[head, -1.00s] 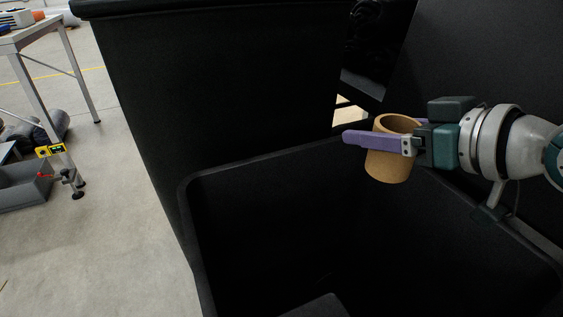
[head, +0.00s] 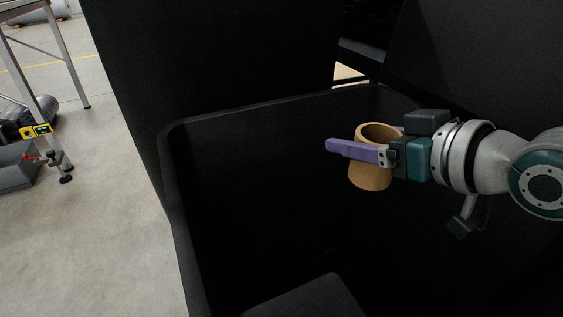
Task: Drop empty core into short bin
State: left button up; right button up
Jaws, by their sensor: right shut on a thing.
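The empty core (head: 371,178) is a short tan cardboard tube, held roughly upright with its hollow top showing. My right gripper (head: 365,148) is shut on it, with purple fingers on either side of the tube. The short bin (head: 265,108) is a black open-topped container below and around the core in the picture. The core appears over the bin's opening; its exact height against the rim is hard to tell. The bin's dark inside shows little detail. My left gripper is not in view.
A tall black container (head: 215,55) stands behind the short bin. A dark panel (head: 475,50) rises at the right. At the left are a metal-legged table (head: 70,55), a grey crate (head: 18,168) and clear concrete floor (head: 105,230).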

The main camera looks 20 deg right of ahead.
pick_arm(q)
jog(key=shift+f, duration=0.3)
pick_arm(e)
jog(key=shift+f, duration=0.2)
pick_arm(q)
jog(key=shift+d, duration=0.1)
pick_arm(e)
jog(key=o, duration=1.3)
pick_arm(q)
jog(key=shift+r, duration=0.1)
pick_arm(e)
jog(key=shift+s, duration=0.1)
pick_arm(q)
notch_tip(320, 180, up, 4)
jog(key=p, duration=0.4)
pick_arm(e)
jog(key=v, duration=0.9)
jog(key=shift+s+r, duration=0.2)
jog(key=shift+s, duration=0.15)
